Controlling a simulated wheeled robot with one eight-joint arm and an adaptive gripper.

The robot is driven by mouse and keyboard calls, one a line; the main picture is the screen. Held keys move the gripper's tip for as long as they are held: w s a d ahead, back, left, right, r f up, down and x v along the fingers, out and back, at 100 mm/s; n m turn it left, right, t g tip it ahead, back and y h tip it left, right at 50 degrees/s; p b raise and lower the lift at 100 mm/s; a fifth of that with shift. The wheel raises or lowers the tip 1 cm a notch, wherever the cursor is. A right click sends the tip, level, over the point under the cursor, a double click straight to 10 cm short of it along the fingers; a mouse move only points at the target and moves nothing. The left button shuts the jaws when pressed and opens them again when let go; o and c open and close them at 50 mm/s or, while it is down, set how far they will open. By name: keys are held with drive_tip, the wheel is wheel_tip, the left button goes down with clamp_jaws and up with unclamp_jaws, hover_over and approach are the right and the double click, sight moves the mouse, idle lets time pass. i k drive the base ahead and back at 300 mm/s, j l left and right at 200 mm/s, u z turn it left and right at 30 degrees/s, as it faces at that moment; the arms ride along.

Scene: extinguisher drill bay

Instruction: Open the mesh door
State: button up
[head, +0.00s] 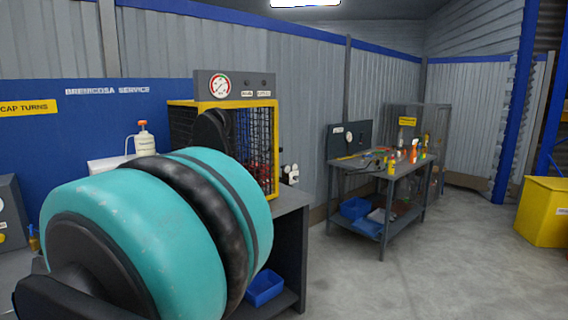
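The mesh door (276,150) has a yellow frame and dark wire mesh. It is on the front of a cage on the grey workbench, left of centre in the head view, and looks shut. Something red shows faintly behind the mesh. My large teal and black arm covers the lower left and hides the cage's lower part. A dark rounded part at the end of my arm (212,132) overlaps the mesh in the picture. My gripper's fingers cannot be made out, and neither can any contact with the door. No door handle or latch can be made out.
A gauge panel (233,86) tops the cage. A white bottle with an orange cap (144,138) stands to its left. A blue bin (265,287) sits under the bench. A second workbench (385,172) holds tools and bottles. A yellow box (543,212) stands right; the concrete floor between is clear.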

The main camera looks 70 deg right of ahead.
sight(238, 105)
drive_tip(key=z, duration=2.05)
